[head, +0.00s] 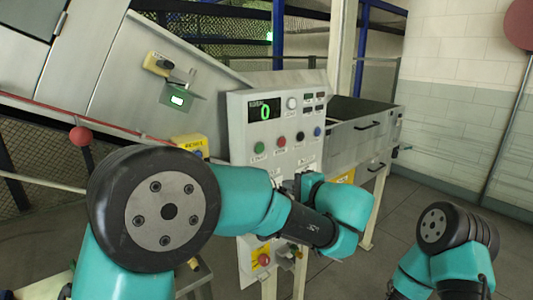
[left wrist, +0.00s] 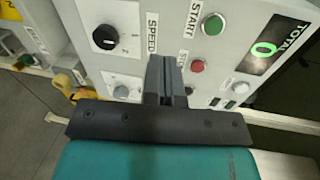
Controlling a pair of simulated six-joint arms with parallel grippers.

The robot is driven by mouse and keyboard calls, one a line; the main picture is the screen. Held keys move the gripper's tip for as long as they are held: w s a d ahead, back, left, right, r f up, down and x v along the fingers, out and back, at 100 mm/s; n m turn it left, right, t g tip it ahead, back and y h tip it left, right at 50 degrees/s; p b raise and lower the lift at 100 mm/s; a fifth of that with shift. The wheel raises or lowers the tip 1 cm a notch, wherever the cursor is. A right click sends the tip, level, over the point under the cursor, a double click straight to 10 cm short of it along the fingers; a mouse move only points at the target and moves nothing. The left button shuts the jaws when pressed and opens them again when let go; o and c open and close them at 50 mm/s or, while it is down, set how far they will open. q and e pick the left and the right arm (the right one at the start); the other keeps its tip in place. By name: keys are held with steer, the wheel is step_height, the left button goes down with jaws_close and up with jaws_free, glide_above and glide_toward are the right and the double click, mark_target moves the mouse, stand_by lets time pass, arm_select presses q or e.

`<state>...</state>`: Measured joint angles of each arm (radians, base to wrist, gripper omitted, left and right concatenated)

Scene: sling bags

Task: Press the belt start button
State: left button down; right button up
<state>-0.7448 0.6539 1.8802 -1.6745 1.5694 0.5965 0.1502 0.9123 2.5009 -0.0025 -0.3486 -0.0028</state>
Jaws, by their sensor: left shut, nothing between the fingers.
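The control panel (head: 240,150) stands in front of me, with a green 0 on its TOTAL display (head: 264,110). The green button (head: 259,147) is marked START in the left wrist view (left wrist: 213,24). The red button (head: 281,141) sits beside it and also shows in the left wrist view (left wrist: 197,66). My left gripper (left wrist: 167,62) is shut and empty, its fingertips pointing at the panel. In the left wrist view they appear below and left of the green button; contact cannot be told. The head view mostly hides this gripper behind my wrist. My right gripper is out of view.
A black SPEED knob (left wrist: 110,38) is left of the fingers. A red mushroom button on yellow (head: 263,259) sits low below the panel. A red ball knob (head: 81,136) is at the left. A metal bin (head: 360,140) stands right of the panel.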

mark_target(261, 148)
arm_select(q)
step_height(261, 148, up, 6)
steer(key=s+d+n+t+y, duration=0.1)
steer(key=s+d, duration=0.1)
steer(key=shift+d+r+t, duration=0.2)
steer(key=shift+d+t, duration=0.05)
steer(key=shift+t, duration=0.05)
steer(key=shift+a, duration=0.1)
steer(key=x, duration=1.3)
steer(key=shift+w+a+r, duration=0.1)
steer(key=shift+w+a, duration=0.15)
steer(key=shift+a, duration=0.1)
